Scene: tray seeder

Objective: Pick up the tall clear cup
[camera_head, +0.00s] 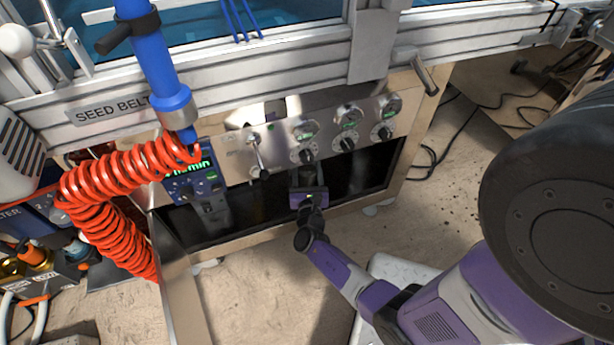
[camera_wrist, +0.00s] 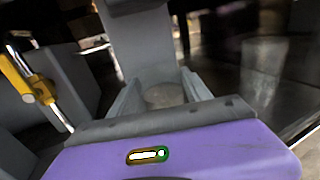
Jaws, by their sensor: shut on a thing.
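My gripper (camera_head: 307,180) reaches into the dark opening under the control panel, below the row of knobs. In the wrist view my gripper (camera_wrist: 160,82) is shut on a pale round thing, the tall clear cup (camera_wrist: 165,96) as far as I can tell. Only a small round part of it shows between the fingers; its height and the rest of its outline are hidden. In the head view the cup cannot be made out. A faint, upright, see-through shape (camera_wrist: 263,72) stands to the right in the wrist view; I cannot tell whether it is a cup or a reflection.
The steel panel (camera_head: 232,166) with knobs and a lever hangs just above my gripper. The frame's lower rail (camera_head: 255,228) runs below the opening. A red coiled hose (camera_head: 110,190) and a blue tube (camera_head: 155,60) are at left. Bare floor (camera_head: 440,205) lies to the right.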

